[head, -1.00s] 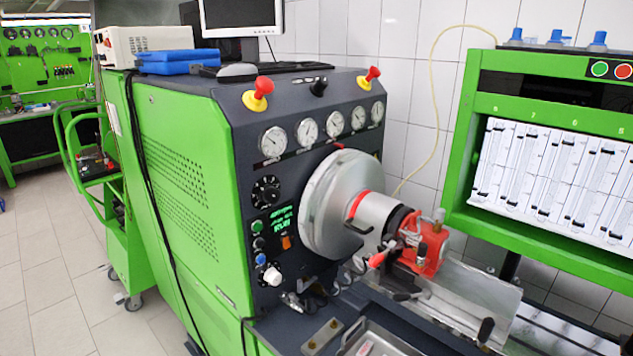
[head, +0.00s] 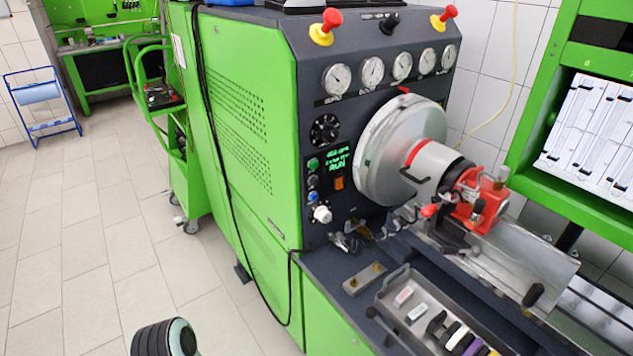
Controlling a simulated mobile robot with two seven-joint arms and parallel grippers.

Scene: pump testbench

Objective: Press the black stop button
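The test bench's dark front panel (head: 311,120) faces me. On it is a column of small buttons: a green one (head: 312,163) on top, a dark grey or black one (head: 312,181) below it, then a blue one (head: 312,196). The dark one best fits the black stop button, but it is too small to read any label. A small display (head: 334,166) beside them shows green text that seems to end in "RUN". Neither of my grippers is in view.
A white knob (head: 322,214) sits just below the buttons, and an orange switch (head: 339,182) to their right. The large silver disc (head: 385,150) stands out further right. A tray (head: 383,302) with small items lies on the bench's front. The tiled floor (head: 110,230) at left is clear.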

